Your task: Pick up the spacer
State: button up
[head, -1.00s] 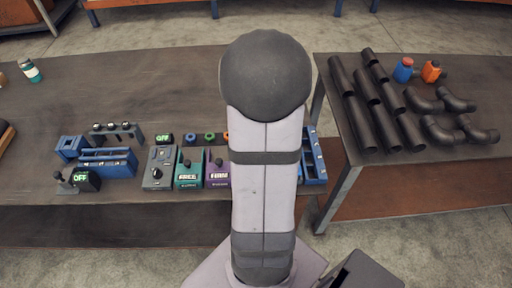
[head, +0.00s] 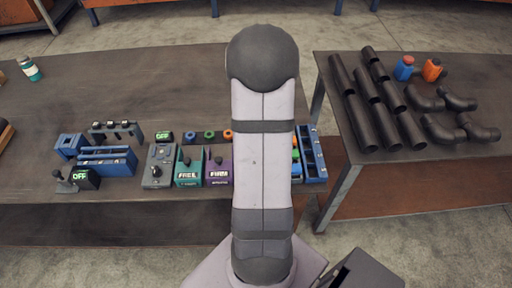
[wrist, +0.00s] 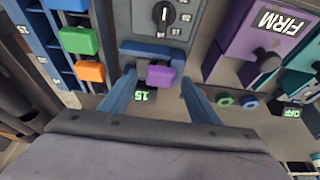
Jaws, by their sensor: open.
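A small purple block (wrist: 162,76), which looks like the spacer, sits at the front of a blue-grey unit with a dial (wrist: 163,14) in the wrist view. A small display reading 15 (wrist: 143,96) is beside it. My gripper (wrist: 158,78) is open, with one blue finger on each side of the purple block. I cannot tell whether either finger touches it. In the head view my own arm hides the gripper and the purple block.
A blue rack (wrist: 45,45) holds a green block (wrist: 79,40) and an orange block (wrist: 90,71). A purple FIRM unit (wrist: 245,40) stands right of the dial unit. Black pipes (head: 370,100) lie on the right table.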

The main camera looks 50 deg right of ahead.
jog(key=shift+f, duration=0.15)
jog(key=c, duration=1.3)
notch_tip(320, 180, up, 16)
jog(key=p, duration=0.7)
dwell(0.3)
